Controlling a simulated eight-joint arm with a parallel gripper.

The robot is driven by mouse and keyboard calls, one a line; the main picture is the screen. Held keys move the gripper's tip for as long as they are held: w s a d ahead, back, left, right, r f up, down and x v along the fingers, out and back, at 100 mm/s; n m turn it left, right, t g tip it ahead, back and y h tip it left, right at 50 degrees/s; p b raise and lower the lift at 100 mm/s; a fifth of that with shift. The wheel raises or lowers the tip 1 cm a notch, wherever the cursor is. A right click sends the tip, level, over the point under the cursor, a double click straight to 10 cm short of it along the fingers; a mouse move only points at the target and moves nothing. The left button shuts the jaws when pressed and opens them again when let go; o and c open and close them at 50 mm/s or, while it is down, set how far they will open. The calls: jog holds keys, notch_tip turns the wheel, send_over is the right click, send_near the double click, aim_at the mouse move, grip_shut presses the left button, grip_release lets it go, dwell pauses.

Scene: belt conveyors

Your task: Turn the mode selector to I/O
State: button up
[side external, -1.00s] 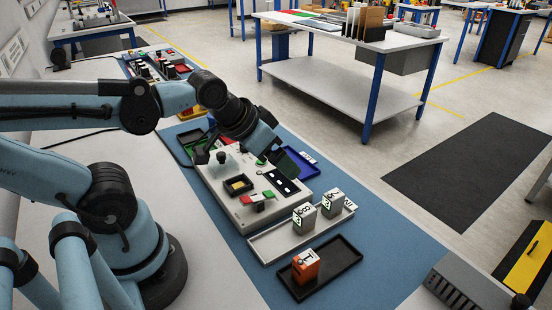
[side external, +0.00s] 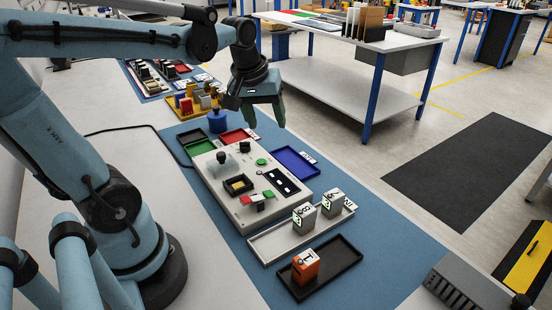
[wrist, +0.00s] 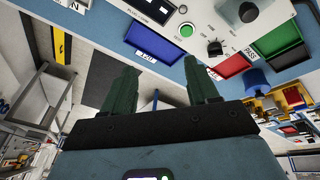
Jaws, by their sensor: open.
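The grey control panel (side external: 226,190) lies on the blue mat. A small black rotary knob (wrist: 215,47), which looks like the mode selector, is near the panel's edge in the wrist view; in the side view it is small (side external: 245,147). Its setting is too small to read. A larger black knob (side external: 221,157) and a green button (side external: 261,162) are nearby on the panel. My gripper (side external: 262,112) hangs fingers-down above the far end of the panel, apart from it. Its fingers (wrist: 158,72) are spread, with nothing between them.
A blue tray (side external: 296,164), red tray (side external: 236,137) and green tray (side external: 200,147) border the panel. A blue cylinder (side external: 217,122) stands at its far end. A pale tray (side external: 268,246) with two grey blocks and a black tray (side external: 340,262) with an orange block (side external: 305,265) are nearer.

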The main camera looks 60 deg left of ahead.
aim_at(245, 146)
jog(key=w+a+f+n+g+h, duration=0.1)
jog(key=a+n+g, duration=0.3)
jog(key=a+n, duration=0.75)
jog(key=shift+m, duration=0.75)
jog(key=f, duration=0.4)
jog(key=a+f, duration=0.1)
jog(key=f, duration=0.7)
jog(key=shift+w+a+f, duration=0.1)
jog(key=shift+a+f, duration=0.1)
jog(key=shift+a, duration=0.2)
jog(key=c, duration=1)
jog(key=shift+c, duration=0.2)
jog(key=shift+m, duration=0.4)
jog(key=m, duration=0.3)
jog(key=shift+m, duration=2.1)
